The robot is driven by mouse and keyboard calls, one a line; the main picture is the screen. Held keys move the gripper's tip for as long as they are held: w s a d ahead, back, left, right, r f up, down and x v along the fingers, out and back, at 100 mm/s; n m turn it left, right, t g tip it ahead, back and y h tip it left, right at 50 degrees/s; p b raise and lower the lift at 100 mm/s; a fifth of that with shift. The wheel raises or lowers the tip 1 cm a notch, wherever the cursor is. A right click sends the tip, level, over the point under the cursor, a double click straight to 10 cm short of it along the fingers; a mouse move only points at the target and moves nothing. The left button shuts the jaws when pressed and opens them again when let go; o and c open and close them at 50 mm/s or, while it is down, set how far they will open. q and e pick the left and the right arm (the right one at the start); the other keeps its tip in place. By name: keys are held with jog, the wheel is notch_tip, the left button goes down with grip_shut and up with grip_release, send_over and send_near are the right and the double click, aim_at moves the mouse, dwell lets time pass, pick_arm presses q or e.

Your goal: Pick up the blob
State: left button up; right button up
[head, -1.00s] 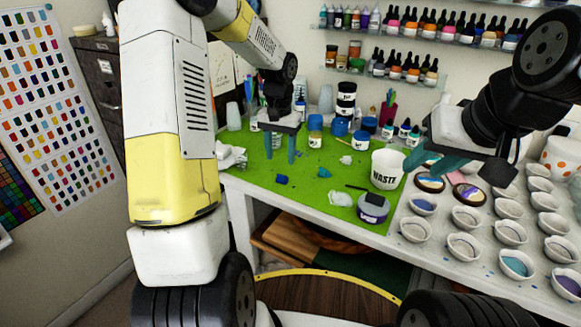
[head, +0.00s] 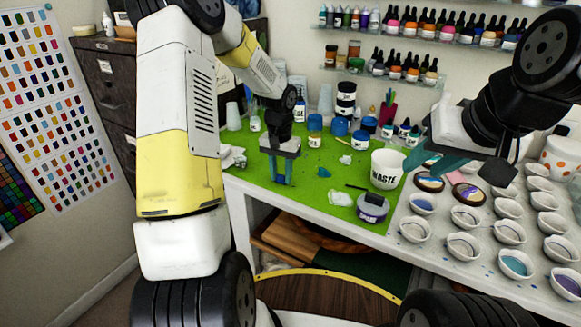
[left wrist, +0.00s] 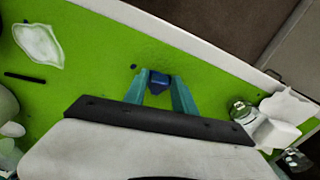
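The dark blue blob (left wrist: 158,83) is between the teal fingertips of my left gripper (left wrist: 157,77) in the left wrist view. Both fingers appear to touch its sides, so the gripper looks shut on it. In the head view my left gripper (head: 281,183) points down at the green mat (head: 300,200), and its fingers hide most of the blob. I cannot tell whether the blob is clear of the mat. My right gripper (head: 431,163) is open and empty, above the right of the table by the waste cup.
A teal blob (head: 324,172) and a white crumpled piece (head: 341,198) lie on the mat. Several small bowls (head: 464,246) fill the right side. Paint jars (head: 346,100) stand behind.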

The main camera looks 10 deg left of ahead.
aim_at(283, 183)
pick_arm(q)
grip_shut()
jog(key=shift+r, duration=0.5)
jog(key=r, duration=0.2)
jog(key=shift+s+d+r, duration=0.35)
jog(key=shift+d, duration=0.05)
jog(key=s+d, duration=0.3)
jog(key=s+d+r, duration=0.1)
jog(key=s+d, duration=0.2)
jog(key=d, duration=0.1)
jog(key=s+d, duration=0.3)
jog(key=s, duration=0.1)
jog(key=shift+s+d+r, duration=0.1)
jog(key=shift+d+r, duration=0.15)
jog(key=shift+w+d+r, duration=0.1)
jog(key=shift+w+r, duration=0.2)
jog(key=shift+r, duration=0.5)
jog(key=shift+w+d+r, duration=0.1)
jog(key=shift+w+r, duration=0.15)
jog(key=shift+r, duration=0.55)
jog(key=shift+w+d+r, duration=0.1)
jog(key=shift+w+r, duration=0.2)
jog(key=shift+r, duration=0.5)
